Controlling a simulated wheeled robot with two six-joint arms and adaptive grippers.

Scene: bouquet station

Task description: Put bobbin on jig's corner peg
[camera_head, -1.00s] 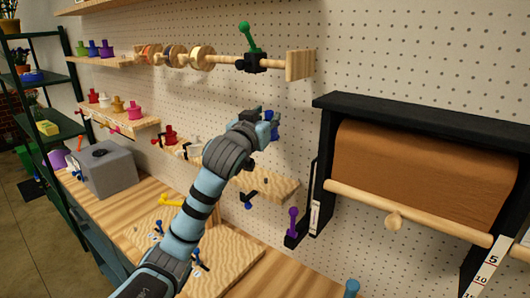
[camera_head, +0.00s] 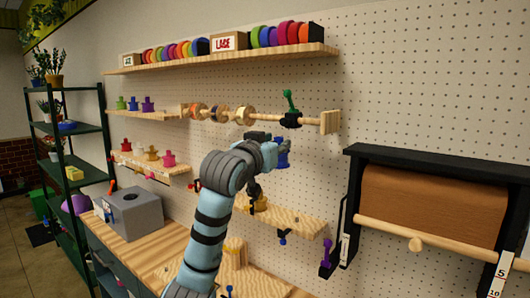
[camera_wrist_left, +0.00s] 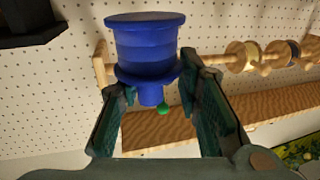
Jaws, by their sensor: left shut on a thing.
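My left gripper (camera_head: 272,148) is shut on a blue bobbin (camera_head: 284,155), held up in front of the pegboard wall. In the left wrist view the blue bobbin (camera_wrist_left: 145,42) stands between the two fingers, its wide flange toward the top of the picture and its narrow end lower down. The jig, a light wooden board (camera_head: 268,287) on the bench, shows only partly at the bottom of the head view, behind my left arm. Its corner pegs are mostly hidden or out of frame. The bobbin is well above and apart from the jig. My right gripper is not in view.
A wooden wall shelf (camera_head: 305,220) sits below the gripper. A rod with ribbon rolls (camera_head: 245,115) and a green-handled clamp (camera_head: 291,104) is above it. A grey box (camera_head: 133,212) stands on the bench at left. A brown paper roll (camera_head: 425,205) hangs at right.

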